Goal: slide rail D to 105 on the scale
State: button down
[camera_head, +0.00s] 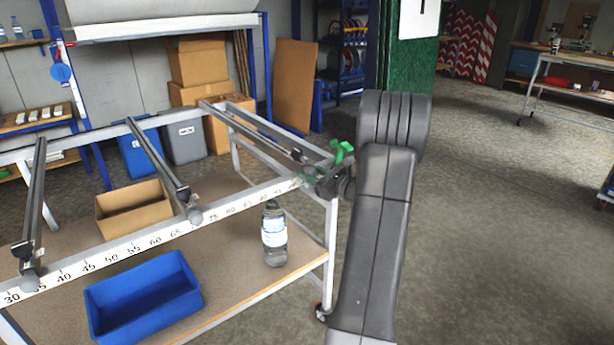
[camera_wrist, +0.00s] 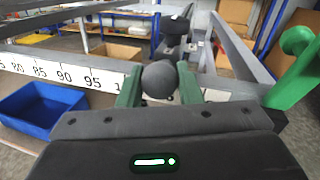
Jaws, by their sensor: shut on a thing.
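My gripper (camera_head: 310,180) is at the right end of the frame's front bar, with my arm partly in front. In the wrist view its green fingers (camera_wrist: 160,88) are shut on the round dark knob (camera_wrist: 159,80) at the near end of a dark rail (camera_head: 252,127). This looks like rail D, but no letter is readable. The white scale (camera_wrist: 70,74) runs along the front bar. It reads 85, 90 and 95, then a 1 cut off by the left finger. The numbers at the knob are hidden, so I cannot tell its exact reading.
Other rails sit near 35 (camera_head: 37,200) and 70 (camera_head: 160,165). A green handle (camera_head: 342,151) stands at the frame's right corner, close to my gripper. A blue bin (camera_head: 145,295), a cardboard box (camera_head: 135,215) and a bottle (camera_head: 273,235) are on the lower shelf.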

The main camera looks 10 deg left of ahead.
jog(key=shift+r, duration=0.1)
jog(key=c, duration=1)
grip_release()
jog(key=v, duration=1.3)
jog(key=shift+s+d+b, duration=0.15)
jog(key=shift+d+b, duration=0.15)
jog(key=shift+d, duration=0.05)
jog(key=shift+a, duration=0.15)
jog(key=x, duration=1.3)
jog(key=shift+w+a+p, duration=0.2)
jog(key=shift+a+p, duration=0.15)
jog(key=shift+s+a, duration=0.1)
jog(key=shift+s, duration=0.15)
